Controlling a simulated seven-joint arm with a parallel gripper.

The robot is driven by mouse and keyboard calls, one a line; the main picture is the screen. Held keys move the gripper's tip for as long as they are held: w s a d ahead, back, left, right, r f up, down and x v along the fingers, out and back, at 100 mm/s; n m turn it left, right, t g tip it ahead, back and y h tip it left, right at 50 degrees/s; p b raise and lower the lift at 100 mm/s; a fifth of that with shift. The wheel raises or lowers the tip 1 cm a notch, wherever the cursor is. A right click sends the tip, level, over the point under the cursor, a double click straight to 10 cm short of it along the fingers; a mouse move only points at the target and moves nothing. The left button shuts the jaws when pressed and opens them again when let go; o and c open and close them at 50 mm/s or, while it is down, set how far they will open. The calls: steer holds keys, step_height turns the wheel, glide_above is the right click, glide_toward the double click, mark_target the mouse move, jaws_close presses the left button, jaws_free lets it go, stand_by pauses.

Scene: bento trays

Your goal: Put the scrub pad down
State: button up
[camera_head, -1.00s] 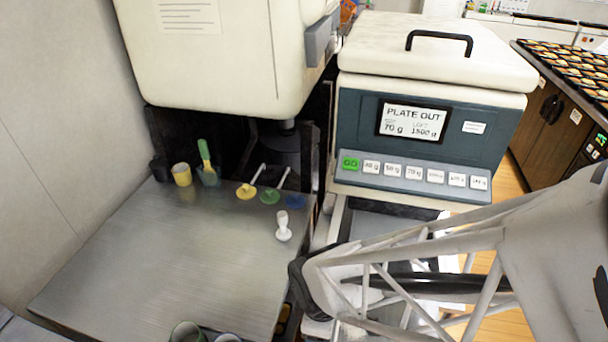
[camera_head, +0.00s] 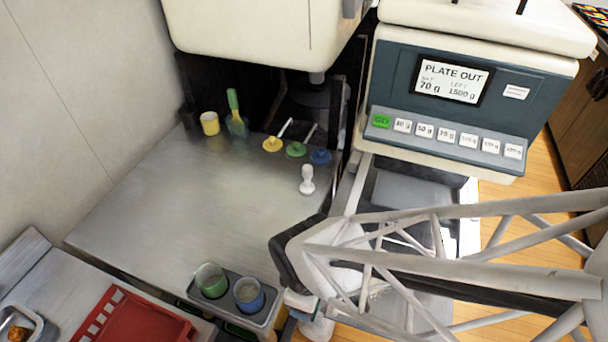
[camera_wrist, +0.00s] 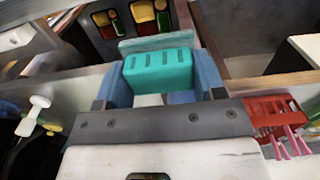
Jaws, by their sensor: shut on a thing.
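In the head view my arm hides the fingers and the pad. What lies directly under the pad is hidden.
A metal counter (camera_head: 180,190) has a broad clear middle. A white stamp-like tool (camera_head: 307,180) stands near its right edge. A holder at its front carries a green cup (camera_head: 211,281) and a blue cup (camera_head: 249,294). A red basket (camera_head: 135,325) is front left.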

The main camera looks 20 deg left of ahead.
steer(key=shift+w+a, duration=0.1)
glide_above(273, 255)
steer(key=shift+f, duration=0.75)
stand_by(0.3)
steer(key=shift+f, duration=1.75)
steer(key=shift+f, duration=0.2)
steer(key=o, duration=1)
steer(key=shift+r, duration=0.2)
